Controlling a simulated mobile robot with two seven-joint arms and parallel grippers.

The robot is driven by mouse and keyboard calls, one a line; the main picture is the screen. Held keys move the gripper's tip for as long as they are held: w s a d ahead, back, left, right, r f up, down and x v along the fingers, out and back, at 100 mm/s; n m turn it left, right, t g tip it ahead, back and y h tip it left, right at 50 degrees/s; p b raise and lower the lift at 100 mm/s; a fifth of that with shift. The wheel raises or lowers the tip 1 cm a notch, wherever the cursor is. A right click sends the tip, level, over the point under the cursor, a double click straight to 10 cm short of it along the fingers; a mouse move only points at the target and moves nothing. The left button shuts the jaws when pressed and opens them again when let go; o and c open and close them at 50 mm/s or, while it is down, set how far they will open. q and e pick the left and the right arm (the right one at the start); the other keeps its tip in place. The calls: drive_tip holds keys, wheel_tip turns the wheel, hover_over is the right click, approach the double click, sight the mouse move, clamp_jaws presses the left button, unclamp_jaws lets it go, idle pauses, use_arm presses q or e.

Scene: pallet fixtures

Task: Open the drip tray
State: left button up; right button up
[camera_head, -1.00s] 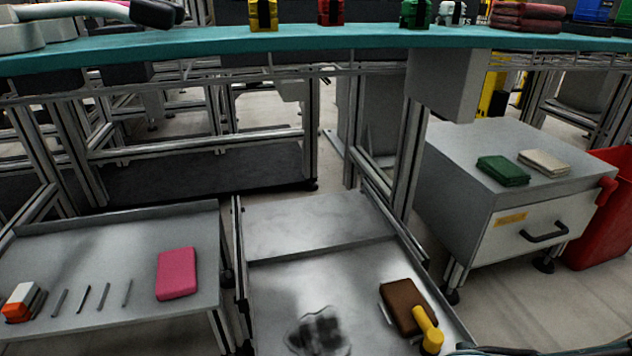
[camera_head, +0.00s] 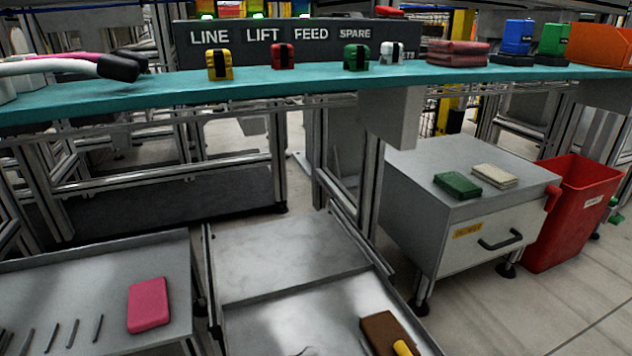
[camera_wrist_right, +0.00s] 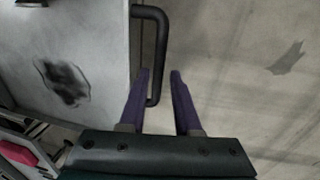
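The drip tray looks to be the grey metal tray (camera_head: 290,322) at the bottom middle of the head view, below a flat metal plate (camera_head: 290,258). In the right wrist view a grey metal surface (camera_wrist_right: 100,30) with a dark stain (camera_wrist_right: 62,82) fills the left, and a black bar handle (camera_wrist_right: 162,40) stands off its edge. My right gripper (camera_wrist_right: 159,73) is open, its purple fingers either side of the handle's near end. The handle is closer to the left finger; contact is unclear. My right gripper is outside the head view. My left gripper is in neither view.
A brown block (camera_head: 385,332) and a yellow object (camera_head: 402,348) lie on the tray. Right are a drawer cabinet (camera_head: 425,205) and a red bin (camera_head: 568,215). A teal bench (camera_head: 300,78) runs above.

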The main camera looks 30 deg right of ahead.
drive_tip(key=shift+o, duration=1)
wheel_tip(320, 180, up, 10)
drive_tip(key=s+p, duration=0.1)
drive_tip(key=p, duration=0.7)
drive_tip(key=shift+s+a+p, duration=0.15)
drive_tip(key=shift+s+p, duration=0.15)
drive_tip(key=shift+s, duration=0.05)
